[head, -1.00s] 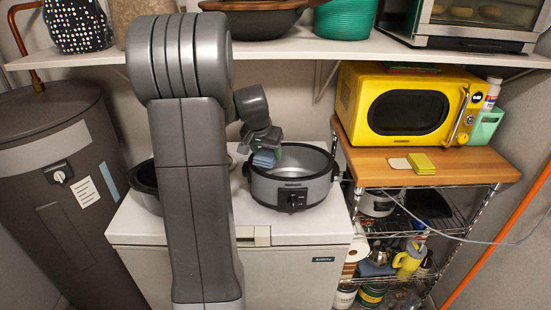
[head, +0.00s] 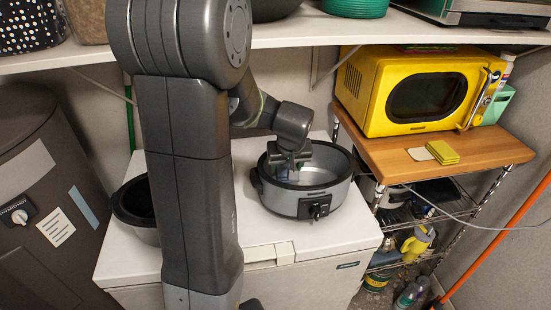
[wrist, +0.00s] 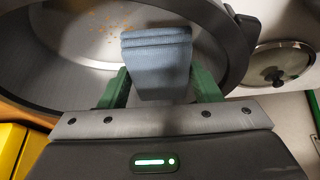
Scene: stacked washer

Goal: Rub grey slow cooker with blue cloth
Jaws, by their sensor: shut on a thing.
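The grey slow cooker (head: 290,202) stands lidless on the white chest top, its dial facing front. In the wrist view its wide grey bowl (wrist: 62,78) shows orange-brown specks on the inner surface. My gripper (head: 288,160) is at the cooker's opening, over its left and back part. It is shut on the folded blue cloth (wrist: 157,60), which sits between the green fingers. In the wrist view the cloth lies in front of the bowl's interior, near the specks. I cannot tell whether it touches the surface. In the head view the cloth is mostly hidden by my gripper.
A dark pot (head: 136,208) stands left of the cooker, partly behind my arm. A glass lid (wrist: 281,62) shows in the wrist view. The yellow microwave (head: 420,92) and sponges (head: 440,152) are on the wooden shelf at right. A white shelf (head: 300,36) runs above.

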